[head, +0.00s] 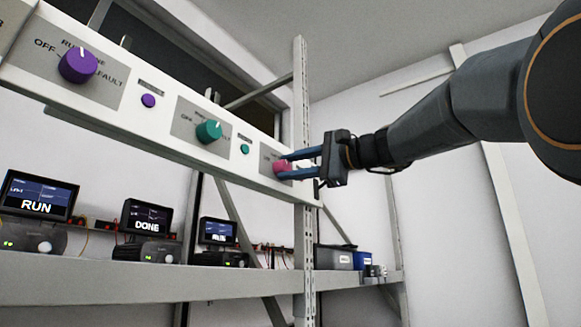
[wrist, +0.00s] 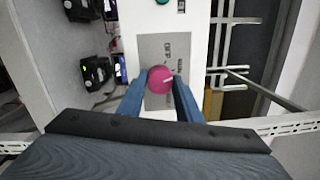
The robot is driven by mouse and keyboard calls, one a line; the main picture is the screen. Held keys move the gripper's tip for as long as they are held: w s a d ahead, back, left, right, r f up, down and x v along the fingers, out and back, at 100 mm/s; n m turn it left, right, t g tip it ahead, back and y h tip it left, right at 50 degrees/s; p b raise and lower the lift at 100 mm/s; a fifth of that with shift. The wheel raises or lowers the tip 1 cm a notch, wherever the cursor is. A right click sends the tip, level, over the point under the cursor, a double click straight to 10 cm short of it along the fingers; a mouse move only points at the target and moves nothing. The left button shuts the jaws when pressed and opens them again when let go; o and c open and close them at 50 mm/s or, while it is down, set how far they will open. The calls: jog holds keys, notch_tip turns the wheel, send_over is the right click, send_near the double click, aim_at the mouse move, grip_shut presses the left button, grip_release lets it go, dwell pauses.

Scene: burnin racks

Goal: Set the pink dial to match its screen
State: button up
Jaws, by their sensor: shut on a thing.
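The pink dial (head: 279,168) is on the right end of the white panel, on a grey plate with labels too small to read. My gripper (head: 285,165) is shut on the dial from the right in the head view. The screen on the shelf below and left of it (head: 219,231) carries a word too small to read for sure. I cannot tell for certain which label the pointer faces.
A purple dial (head: 78,66) and a teal dial (head: 209,131) sit further left on the panel, with small buttons beside them. Screens reading RUN (head: 38,196) and DONE (head: 147,217) stand on the shelf (head: 120,276). A rack post (head: 301,120) stands close beside my gripper.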

jog(key=o, duration=1)
jog(key=shift+o, duration=0.2)
jog(key=b+v, duration=0.3)
jog(key=v, duration=0.4)
jog(key=shift+s+d, duration=0.15)
jog(key=shift+d, duration=0.2)
